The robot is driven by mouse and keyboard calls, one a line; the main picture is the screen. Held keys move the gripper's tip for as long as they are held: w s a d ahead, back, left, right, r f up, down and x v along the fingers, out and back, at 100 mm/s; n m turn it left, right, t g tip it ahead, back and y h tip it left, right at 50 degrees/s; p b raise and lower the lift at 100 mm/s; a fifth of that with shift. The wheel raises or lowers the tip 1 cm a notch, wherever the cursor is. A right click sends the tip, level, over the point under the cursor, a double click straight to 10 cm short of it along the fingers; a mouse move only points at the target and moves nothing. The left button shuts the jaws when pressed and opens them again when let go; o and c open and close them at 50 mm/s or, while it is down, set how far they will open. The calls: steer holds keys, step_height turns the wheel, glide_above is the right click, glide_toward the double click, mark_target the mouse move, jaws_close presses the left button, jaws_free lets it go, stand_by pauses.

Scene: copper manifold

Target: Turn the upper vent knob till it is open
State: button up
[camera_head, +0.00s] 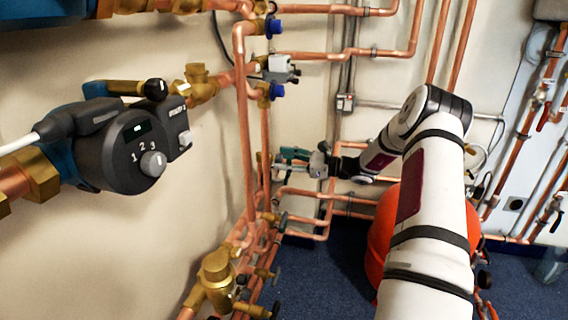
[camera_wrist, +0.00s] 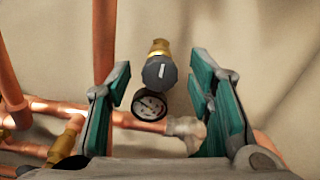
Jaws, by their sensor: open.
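A dark grey round knob (camera_wrist: 160,72) with a white mark sits on a brass fitting (camera_wrist: 159,47) in the wrist view. The mark stands nearly upright in the picture. I cannot tell for sure that this is the upper vent knob. My gripper (camera_wrist: 161,88) is open, with a green-padded finger on each side of the knob and a visible gap to both. Nothing is held. In the head view my gripper (camera_head: 297,157) points left at the pipes by the wall, and the knob is hard to make out there.
A round pressure gauge (camera_wrist: 150,105) sits just below the knob. A vertical copper pipe (camera_wrist: 104,45) stands left of it, and a horizontal pipe runs below. In the head view, a dark pump (camera_head: 120,145) and a red vessel (camera_head: 382,235) flank the pipework.

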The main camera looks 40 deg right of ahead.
steer(key=shift+w+a, duration=0.15)
jaws_close()
